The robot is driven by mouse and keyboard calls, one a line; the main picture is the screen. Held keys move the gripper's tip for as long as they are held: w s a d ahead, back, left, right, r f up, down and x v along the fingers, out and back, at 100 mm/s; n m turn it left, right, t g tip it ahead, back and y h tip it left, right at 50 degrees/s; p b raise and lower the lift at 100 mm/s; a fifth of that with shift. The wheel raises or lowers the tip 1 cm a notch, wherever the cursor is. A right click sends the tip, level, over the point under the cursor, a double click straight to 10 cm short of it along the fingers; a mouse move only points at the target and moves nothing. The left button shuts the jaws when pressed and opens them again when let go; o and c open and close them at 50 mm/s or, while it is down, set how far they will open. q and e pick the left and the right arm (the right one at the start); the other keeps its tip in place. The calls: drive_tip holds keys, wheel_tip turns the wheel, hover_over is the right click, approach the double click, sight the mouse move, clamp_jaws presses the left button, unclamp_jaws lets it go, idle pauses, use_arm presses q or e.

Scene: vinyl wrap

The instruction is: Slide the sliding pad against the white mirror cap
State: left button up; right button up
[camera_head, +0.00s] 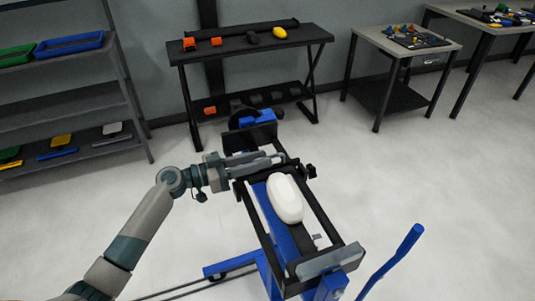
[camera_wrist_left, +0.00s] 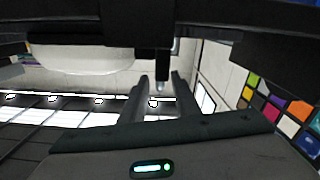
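The white mirror cap (camera_head: 285,198) lies lengthwise on a blue and black stand (camera_head: 318,212). A white rounded shape, likely the cap (camera_wrist_left: 80,58), shows at upper left in the left wrist view. My left gripper (camera_head: 277,160) reaches in from the left, just beyond the cap's far end. Its two fingers (camera_wrist_left: 160,95) stand apart in the left wrist view, with a dark post and pale tip (camera_wrist_left: 162,82) seen between or behind them. I cannot tell whether they touch anything. No sliding pad can be surely identified. My right gripper is out of view.
The stand has black side rails, a grey plate (camera_head: 330,261) at its near end and a blue handle (camera_head: 397,256) at right. A black table (camera_head: 262,45) with small parts stands behind; a shelf rack (camera_head: 70,100) is at left. Floor on the right is clear.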

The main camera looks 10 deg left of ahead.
use_arm(q)
drive_tip(key=shift+w+d+r+p, duration=0.2)
drive_tip(key=shift+w+d+p, duration=0.15)
drive_tip(key=shift+d, duration=0.2)
drive_tip(key=shift+x, duration=0.9)
drive_tip(key=shift+f, duration=0.15)
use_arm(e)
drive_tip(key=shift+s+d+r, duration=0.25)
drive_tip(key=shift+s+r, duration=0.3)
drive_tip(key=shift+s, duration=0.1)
use_arm(q)
drive_tip(key=shift+c, duration=0.7)
